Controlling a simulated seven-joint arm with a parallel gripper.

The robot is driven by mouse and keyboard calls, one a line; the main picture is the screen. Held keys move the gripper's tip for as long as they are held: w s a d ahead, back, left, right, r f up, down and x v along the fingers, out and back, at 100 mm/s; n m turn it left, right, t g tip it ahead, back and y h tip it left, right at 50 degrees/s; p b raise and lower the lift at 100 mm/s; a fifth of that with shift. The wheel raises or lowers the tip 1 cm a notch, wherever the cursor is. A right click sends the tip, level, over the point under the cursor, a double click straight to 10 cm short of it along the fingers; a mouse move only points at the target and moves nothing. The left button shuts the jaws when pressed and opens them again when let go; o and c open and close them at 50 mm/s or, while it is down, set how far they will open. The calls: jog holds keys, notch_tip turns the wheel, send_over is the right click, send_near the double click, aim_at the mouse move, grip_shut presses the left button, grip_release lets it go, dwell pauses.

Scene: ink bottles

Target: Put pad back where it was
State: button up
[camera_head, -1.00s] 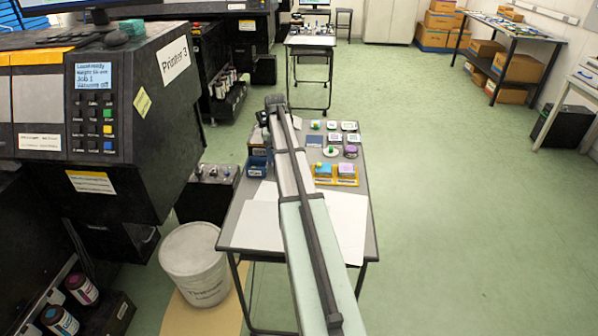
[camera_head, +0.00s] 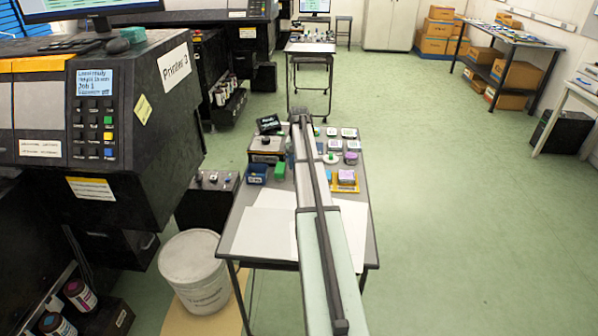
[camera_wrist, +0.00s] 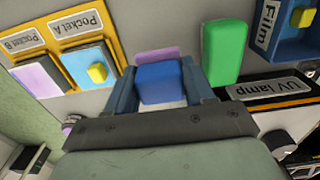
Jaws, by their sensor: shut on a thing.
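In the wrist view my gripper (camera_wrist: 160,72) is shut on a blue block-like thing (camera_wrist: 158,86), which sits between its two fingers. I take it to be the pad, but no label shows on it. A purple strip (camera_wrist: 158,53) shows just beyond it; I cannot tell if it belongs to it. To the left is the yellow tray (camera_wrist: 113,44) with Pocket A and Pocket B labels. Pocket A holds a light blue piece (camera_wrist: 79,66) with a yellow knob. Pocket B holds a purple piece (camera_wrist: 36,78). In the head view my arm hides the gripper and pad.
A green block (camera_wrist: 224,52) stands close right of my gripper; it also shows in the head view (camera_head: 279,172). Beyond it is a blue Film bin (camera_wrist: 291,48). A UV lamp label (camera_wrist: 278,90) lies nearby. White sheets (camera_head: 262,232) cover the table's near part.

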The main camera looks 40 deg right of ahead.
jog(key=shift+f, duration=1.7)
jog(key=shift+f, duration=0.1)
jog(key=o, duration=0.9)
notch_tip(320, 180, up, 12)
jog(key=shift+r, duration=0.1)
